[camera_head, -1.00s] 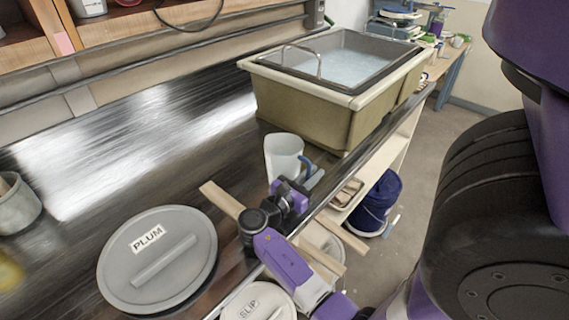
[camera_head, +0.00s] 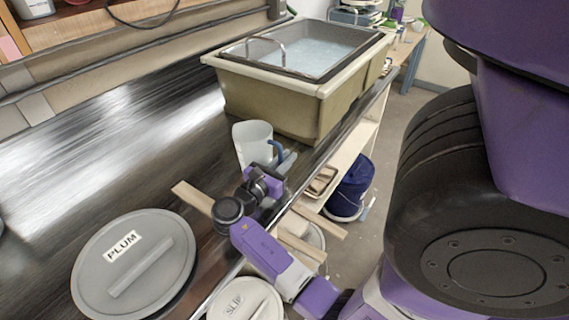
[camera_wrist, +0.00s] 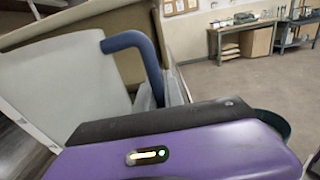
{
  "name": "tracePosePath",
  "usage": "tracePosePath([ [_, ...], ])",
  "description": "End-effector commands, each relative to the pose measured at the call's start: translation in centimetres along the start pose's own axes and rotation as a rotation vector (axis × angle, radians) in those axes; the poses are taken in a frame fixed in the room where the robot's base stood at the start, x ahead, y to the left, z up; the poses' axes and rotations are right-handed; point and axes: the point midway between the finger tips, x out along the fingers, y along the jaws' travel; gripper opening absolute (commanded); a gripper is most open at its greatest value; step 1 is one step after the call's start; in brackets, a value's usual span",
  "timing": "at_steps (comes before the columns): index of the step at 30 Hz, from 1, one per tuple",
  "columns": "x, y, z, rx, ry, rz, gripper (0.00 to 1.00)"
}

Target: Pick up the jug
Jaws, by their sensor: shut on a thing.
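The jug (camera_head: 251,143) is white with a blue handle (camera_head: 277,150). It stands upright on the dark bench top, just in front of the sink basin. In the wrist view the jug (camera_wrist: 62,82) fills the left side, with its blue handle (camera_wrist: 137,50) beside it. My gripper (camera_head: 284,161) is at the handle side of the jug, shut on the handle. The jug's base is partly hidden by my arm.
A beige sink basin (camera_head: 262,109) with a dark rim stands right behind the jug. A PLUM lid (camera_head: 150,275) lies on the bench at front left. Wooden slats (camera_head: 193,197) stick out under my arm. A blue bucket (camera_head: 347,190) and a SLIP lid (camera_head: 250,302) are beyond the bench's right edge.

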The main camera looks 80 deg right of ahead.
Motion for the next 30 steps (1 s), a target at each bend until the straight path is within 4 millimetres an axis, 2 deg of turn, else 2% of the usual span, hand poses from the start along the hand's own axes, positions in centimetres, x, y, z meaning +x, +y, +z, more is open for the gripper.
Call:
tracePosePath([
  [9,0.0,0.0,8.8,0.014,-0.003,-0.001,0.0],
  [15,0.0,0.0,13.4,0.014,-0.002,0.0,0.0],
  [22,-0.1,0.0,16.5,0.01,-0.002,0.0,0.0],
  [30,0.0,0.0,17.5,0.006,-0.003,0.0,0.0],
])
